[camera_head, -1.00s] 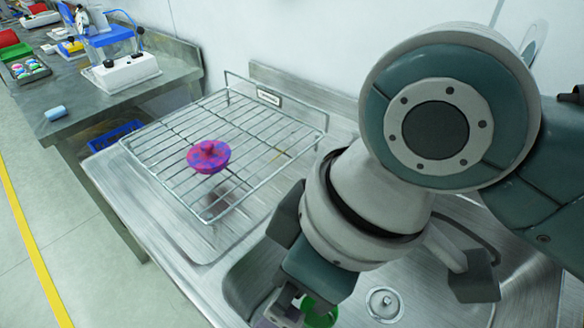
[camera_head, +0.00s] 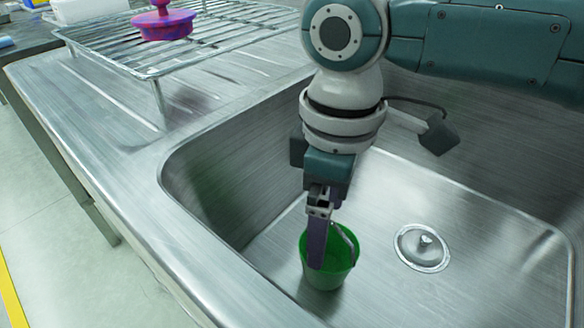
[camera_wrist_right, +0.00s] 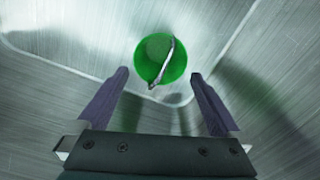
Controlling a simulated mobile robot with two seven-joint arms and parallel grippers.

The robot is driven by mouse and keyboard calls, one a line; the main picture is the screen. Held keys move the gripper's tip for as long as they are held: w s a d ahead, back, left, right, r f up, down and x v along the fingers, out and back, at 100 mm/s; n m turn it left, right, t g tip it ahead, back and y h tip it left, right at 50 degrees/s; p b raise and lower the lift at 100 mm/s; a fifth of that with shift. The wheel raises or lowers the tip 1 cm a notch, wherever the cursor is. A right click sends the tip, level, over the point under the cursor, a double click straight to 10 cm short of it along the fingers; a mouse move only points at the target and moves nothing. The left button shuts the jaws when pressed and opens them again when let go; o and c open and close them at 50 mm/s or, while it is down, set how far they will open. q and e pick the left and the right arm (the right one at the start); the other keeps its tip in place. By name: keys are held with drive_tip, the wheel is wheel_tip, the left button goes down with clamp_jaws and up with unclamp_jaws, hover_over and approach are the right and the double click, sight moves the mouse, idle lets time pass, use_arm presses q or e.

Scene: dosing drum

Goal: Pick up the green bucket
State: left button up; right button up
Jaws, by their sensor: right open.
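The green bucket (camera_head: 322,276) stands upright on the floor of the metal sink, near its front left corner. Its thin handle leans to one side over the rim. My right gripper (camera_head: 317,262) points down at the bucket, and a purple finger overlaps the bucket's opening in the head view. In the right wrist view the bucket (camera_wrist_right: 172,60) lies ahead of the two fingertips, roughly between their lines. The fingers (camera_wrist_right: 160,82) are spread with nothing between them. How far the fingertips are from the bucket is hard to tell. My left gripper is not in view.
The sink's steel walls (camera_head: 215,190) surround the bucket, with the left wall close by. The drain (camera_head: 423,247) lies to its right on bare sink floor. A wire rack (camera_head: 110,62) with a pink and purple lidded object (camera_head: 163,24) stands on the drainboard.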

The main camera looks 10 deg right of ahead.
sight(328, 249)
drive_tip(key=f, duration=0.2)
drive_tip(key=f+b, duration=0.1)
drive_tip(key=f, duration=0.1)
drive_tip(key=f+b, duration=0.1)
drive_tip(key=f, duration=0.2)
drive_tip(key=shift+s+d, duration=0.2)
drive_tip(key=shift+d, duration=0.1)
drive_tip(key=shift+c, duration=0.2)
drive_tip(key=c, duration=1)
drive_tip(key=shift+r, duration=0.1)
drive_tip(key=shift+r, duration=0.35)
wheel_tip(328, 249, up, 19)
drive_tip(key=p, duration=0.6)
drive_tip(key=shift+r, duration=0.1)
